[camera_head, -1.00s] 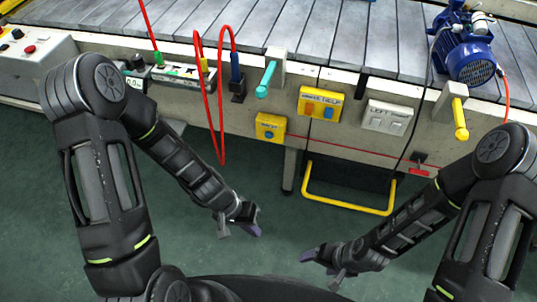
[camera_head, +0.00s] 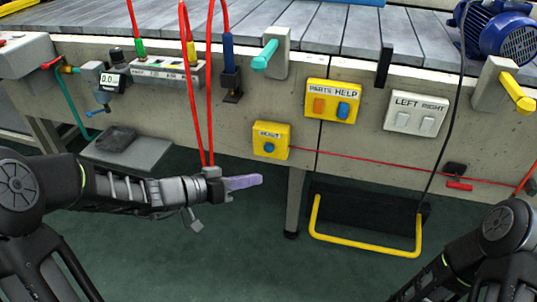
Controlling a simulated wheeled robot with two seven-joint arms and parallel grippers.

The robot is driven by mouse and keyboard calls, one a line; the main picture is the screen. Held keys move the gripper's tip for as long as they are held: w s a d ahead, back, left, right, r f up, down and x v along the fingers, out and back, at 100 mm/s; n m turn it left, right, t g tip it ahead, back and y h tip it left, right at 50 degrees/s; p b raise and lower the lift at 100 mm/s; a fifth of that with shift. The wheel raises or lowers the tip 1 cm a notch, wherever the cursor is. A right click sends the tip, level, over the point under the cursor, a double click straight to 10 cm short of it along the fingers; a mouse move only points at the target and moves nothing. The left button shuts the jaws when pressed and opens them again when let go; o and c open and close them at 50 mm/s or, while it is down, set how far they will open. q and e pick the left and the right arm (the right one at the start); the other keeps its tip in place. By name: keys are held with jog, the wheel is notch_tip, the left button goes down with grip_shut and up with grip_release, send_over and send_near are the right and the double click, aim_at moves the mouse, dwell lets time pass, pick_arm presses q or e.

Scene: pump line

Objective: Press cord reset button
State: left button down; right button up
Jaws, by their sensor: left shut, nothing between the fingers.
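The cord reset button is a blue round button (camera_head: 269,148) on a small yellow box (camera_head: 271,139) with a small dark label. The box sits on the front face of the conveyor frame, and a red cord (camera_head: 370,158) runs right from it. My left gripper (camera_head: 244,183) is shut and empty, with its purple fingertips pointing right. In the picture it is just below and left of the yellow box, apart from it. My right arm shows at the bottom right, but its gripper is out of the frame.
A yellow PARTS HELP box (camera_head: 332,101) and a white LEFT RIGHT switch box (camera_head: 416,114) are to the right. Red hoses (camera_head: 209,90) hang by my left wrist. A teal peg (camera_head: 265,55) juts out above. A yellow bar (camera_head: 365,244) stands low.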

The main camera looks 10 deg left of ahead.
aim_at(269, 148)
pick_arm(q)
jog(key=shift+w, duration=0.1)
jog(key=w+p, duration=0.2)
jog(key=w, duration=0.6)
jog(key=shift+w+d+p, duration=0.25)
jog(key=shift+d+p, duration=0.05)
jog(key=shift+p, duration=0.05)
jog(key=shift+f, duration=0.1)
dwell(1.0)
dwell(0.8)
jog(key=shift+w+b, duration=0.4)
jog(key=shift+b, duration=0.3)
